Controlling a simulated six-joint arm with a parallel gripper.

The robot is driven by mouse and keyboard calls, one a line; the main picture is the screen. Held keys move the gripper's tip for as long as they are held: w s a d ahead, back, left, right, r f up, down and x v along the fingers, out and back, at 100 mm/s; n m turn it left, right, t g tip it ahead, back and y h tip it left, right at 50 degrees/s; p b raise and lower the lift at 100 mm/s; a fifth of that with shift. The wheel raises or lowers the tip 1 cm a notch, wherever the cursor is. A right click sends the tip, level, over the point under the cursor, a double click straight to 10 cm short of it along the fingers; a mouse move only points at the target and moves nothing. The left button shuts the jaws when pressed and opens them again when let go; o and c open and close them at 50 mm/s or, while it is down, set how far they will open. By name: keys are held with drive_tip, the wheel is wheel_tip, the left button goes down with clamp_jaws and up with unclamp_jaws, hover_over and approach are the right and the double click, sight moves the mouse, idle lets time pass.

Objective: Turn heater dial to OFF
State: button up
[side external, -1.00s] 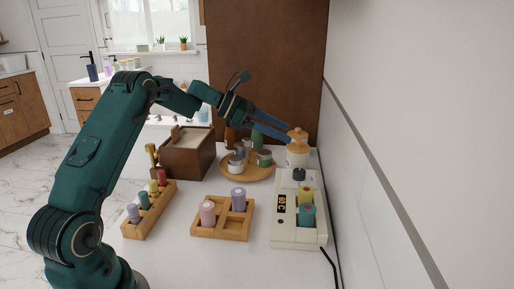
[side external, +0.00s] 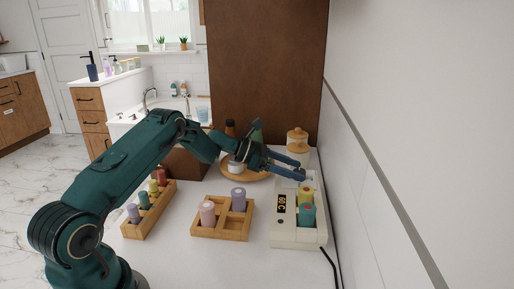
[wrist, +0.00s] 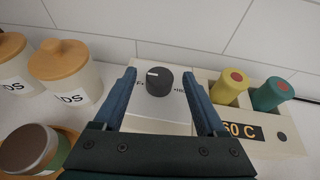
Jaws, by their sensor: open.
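The heater is a cream box (side external: 298,239) at the right of the counter, with a display reading 60 C (wrist: 242,131). Its dial (wrist: 159,81) is a round black knob with a white mark pointing to the left in the wrist view. Some lettering shows beside the dial, partly hidden by my fingers. My gripper (wrist: 161,82) is open, with one blue finger on each side of the dial and visible gaps between. In the side view my gripper (side external: 297,168) is over the far end of the heater and hides the dial.
A yellow cartridge (side external: 305,195) and a green one (side external: 307,215) stand in the heater. Wooden-lidded jars (wrist: 64,71) stand beside it. A wooden rack (side external: 222,229) and a round tray (side external: 232,172) with jars are nearby. The wall is close on the right.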

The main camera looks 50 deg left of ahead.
drive_tip(key=shift+w+d+f, duration=0.1)
drive_tip(key=shift+w+d, duration=0.05)
drive_tip(key=shift+w, duration=0.1)
clamp_jaws()
drive_tip(key=shift+d+n+t, duration=0.15)
drive_tip(key=shift+n+t, duration=0.15)
drive_tip(key=shift+n+y, duration=0.3)
drive_tip(key=shift+y, duration=0.2)
unclamp_jaws()
drive_tip(key=shift+s, duration=0.1)
